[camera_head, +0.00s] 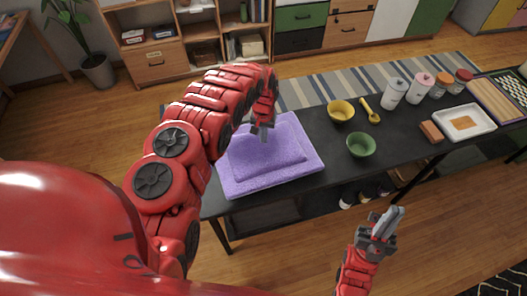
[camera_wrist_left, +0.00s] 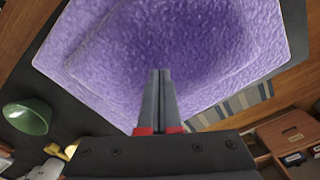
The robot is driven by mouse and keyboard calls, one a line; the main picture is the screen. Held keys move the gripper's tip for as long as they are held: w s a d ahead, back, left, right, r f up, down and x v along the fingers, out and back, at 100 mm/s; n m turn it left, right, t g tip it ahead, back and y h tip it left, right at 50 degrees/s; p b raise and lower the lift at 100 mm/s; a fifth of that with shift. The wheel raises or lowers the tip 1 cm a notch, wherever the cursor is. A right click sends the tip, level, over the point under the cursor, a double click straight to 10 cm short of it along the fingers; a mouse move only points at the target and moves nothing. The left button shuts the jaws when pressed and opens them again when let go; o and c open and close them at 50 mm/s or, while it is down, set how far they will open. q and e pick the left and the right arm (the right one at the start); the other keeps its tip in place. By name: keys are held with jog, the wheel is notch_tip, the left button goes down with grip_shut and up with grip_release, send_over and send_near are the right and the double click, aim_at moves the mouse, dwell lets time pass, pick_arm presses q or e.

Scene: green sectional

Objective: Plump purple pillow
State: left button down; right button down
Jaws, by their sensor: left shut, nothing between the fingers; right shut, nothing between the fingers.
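The purple pillow (camera_head: 262,168) lies flat at the left end of a black table, with a raised middle part on a wider flat square. My left gripper (camera_head: 263,136) is shut and empty, with its fingers pointing down over the far part of the pillow. In the left wrist view the purple pillow (camera_wrist_left: 190,40) fills the upper middle, and the shut left fingertips (camera_wrist_left: 160,72) appear in front of it. I cannot tell whether the tips touch it. My right gripper (camera_head: 393,217) is shut and empty in front of the table, apart from the pillow.
The black table (camera_head: 310,125) also holds a yellow bowl (camera_head: 341,110), a green bowl (camera_head: 361,145), several jars, a white tray (camera_head: 464,123) and a brown block (camera_head: 431,132). A striped rug (camera_head: 310,90) and wooden shelves (camera_head: 150,60) lie beyond. The floor before the table is mostly clear.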

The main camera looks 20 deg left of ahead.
pick_arm(q)
jog(key=shift+f, duration=0.3)
jog(key=shift+f+b, duration=0.5)
jog(key=shift+b, duration=0.05)
jog(key=shift+f, duration=0.1)
jog(key=shift+s, duration=0.1)
dwell(0.6)
jog(key=shift+r, duration=0.6)
jog(key=shift+r+p, duration=0.2)
jog(key=shift+p, duration=0.1)
jog(key=shift+f, duration=0.25)
